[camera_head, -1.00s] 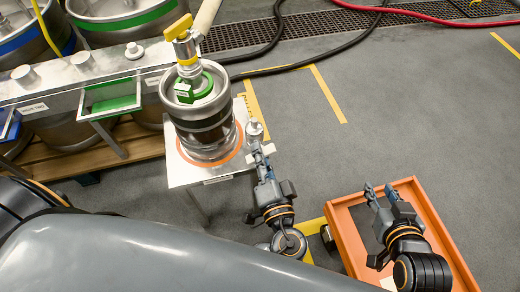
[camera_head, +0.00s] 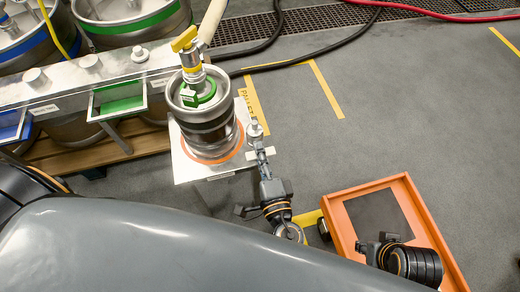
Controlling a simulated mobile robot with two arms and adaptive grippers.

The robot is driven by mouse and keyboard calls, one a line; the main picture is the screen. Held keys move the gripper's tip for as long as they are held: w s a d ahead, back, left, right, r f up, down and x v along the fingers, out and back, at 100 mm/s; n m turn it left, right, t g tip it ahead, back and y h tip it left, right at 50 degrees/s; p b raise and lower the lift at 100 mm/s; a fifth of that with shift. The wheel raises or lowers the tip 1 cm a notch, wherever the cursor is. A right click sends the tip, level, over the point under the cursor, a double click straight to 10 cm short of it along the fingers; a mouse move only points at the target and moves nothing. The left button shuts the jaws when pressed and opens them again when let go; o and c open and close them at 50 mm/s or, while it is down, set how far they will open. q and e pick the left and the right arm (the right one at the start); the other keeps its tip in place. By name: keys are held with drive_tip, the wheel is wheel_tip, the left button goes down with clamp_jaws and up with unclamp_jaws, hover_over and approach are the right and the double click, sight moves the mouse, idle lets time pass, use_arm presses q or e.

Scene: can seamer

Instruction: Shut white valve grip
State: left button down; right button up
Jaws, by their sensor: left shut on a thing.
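A small whitish valve grip (camera_head: 254,127) sits at the right edge of the white stand (camera_head: 202,172), beside the keg. My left gripper (camera_head: 257,140) reaches up to it from below, its narrow fingers shut on the grip's lower part. The fingers hide some of the grip, and its exact angle is hard to read. My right gripper (camera_head: 376,248) is over the orange tray, seen from behind; its fingertips are hidden.
A steel keg (camera_head: 209,135) with a green collar and a yellow-handled coupler (camera_head: 184,40) stands on the white stand. The orange tray (camera_head: 345,237) with a dark mat lies at lower right. Several kegs stand behind a metal rail at left. Hoses cross the floor behind; the floor at right is clear.

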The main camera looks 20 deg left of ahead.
idle(0.5)
use_arm(q)
drive_tip(key=c, duration=1.4)
unclamp_jaws()
drive_tip(key=v, duration=1.2)
